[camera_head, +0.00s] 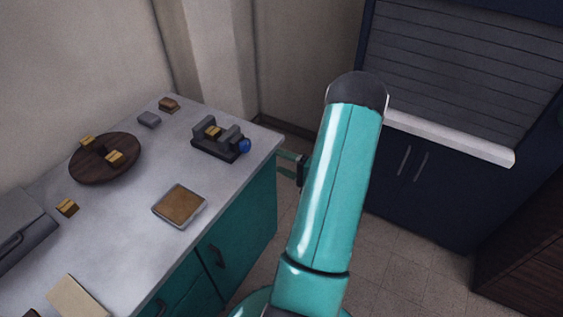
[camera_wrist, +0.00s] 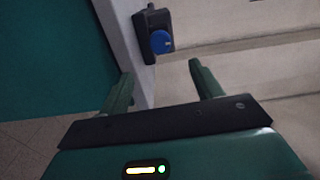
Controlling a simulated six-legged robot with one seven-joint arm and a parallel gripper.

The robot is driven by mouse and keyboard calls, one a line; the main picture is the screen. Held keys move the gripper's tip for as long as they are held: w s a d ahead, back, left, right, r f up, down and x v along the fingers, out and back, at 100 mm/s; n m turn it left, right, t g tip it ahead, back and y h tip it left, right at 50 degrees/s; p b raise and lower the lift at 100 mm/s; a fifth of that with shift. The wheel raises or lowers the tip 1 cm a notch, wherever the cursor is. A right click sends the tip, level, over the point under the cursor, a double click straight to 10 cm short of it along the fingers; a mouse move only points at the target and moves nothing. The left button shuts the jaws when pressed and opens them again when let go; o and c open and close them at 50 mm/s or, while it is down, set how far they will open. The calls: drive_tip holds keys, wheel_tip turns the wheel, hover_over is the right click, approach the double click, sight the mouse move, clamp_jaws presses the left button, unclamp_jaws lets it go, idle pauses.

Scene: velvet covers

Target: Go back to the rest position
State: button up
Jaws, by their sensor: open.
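My teal arm rises in the middle of the head view, to the right of the counter (camera_head: 240,178). My gripper (camera_wrist: 161,75) shows in the wrist view with its two green fingers spread apart and nothing between them. In the head view, part of it (camera_head: 289,163) shows beside the counter's right edge, and the rest is hidden behind my arm.
A round dark wooden board (camera_head: 90,170) carries small tan blocks. A square brown-topped tray (camera_head: 180,206) lies near the counter's front. A grey case (camera_head: 22,232) sits at left. A navy shuttered cabinet (camera_head: 440,190) stands at right, with open tiled floor before it.

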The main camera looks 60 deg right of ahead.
idle(0.3)
drive_tip(key=w+a+r+n+g+y, duration=0.4)
drive_tip(key=a+r, duration=0.1)
drive_tip(key=a, duration=0.4)
drive_tip(key=w+a+r+n+g+y, duration=0.35)
drive_tip(key=a+r, duration=0.25)
drive_tip(key=a, duration=0.4)
drive_tip(key=s+a+r+n+g, duration=0.1)
drive_tip(key=a+r+n+g, duration=0.15)
drive_tip(key=a, duration=0.35)
drive_tip(key=s+a+r+n+g, duration=0.1)
drive_tip(key=a+r+g, duration=0.1)
drive_tip(key=a+g, duration=0.35)
drive_tip(key=s+a+r+n+t+h, duration=0.3)
drive_tip(key=s+a+r+n+h, duration=0.2)
drive_tip(key=s+a+r+h, duration=0.4)
drive_tip(key=shift+s+a+r+n, duration=0.15)
drive_tip(key=shift+a+r+n, duration=0.15)
drive_tip(key=shift+a+r, duration=0.4)
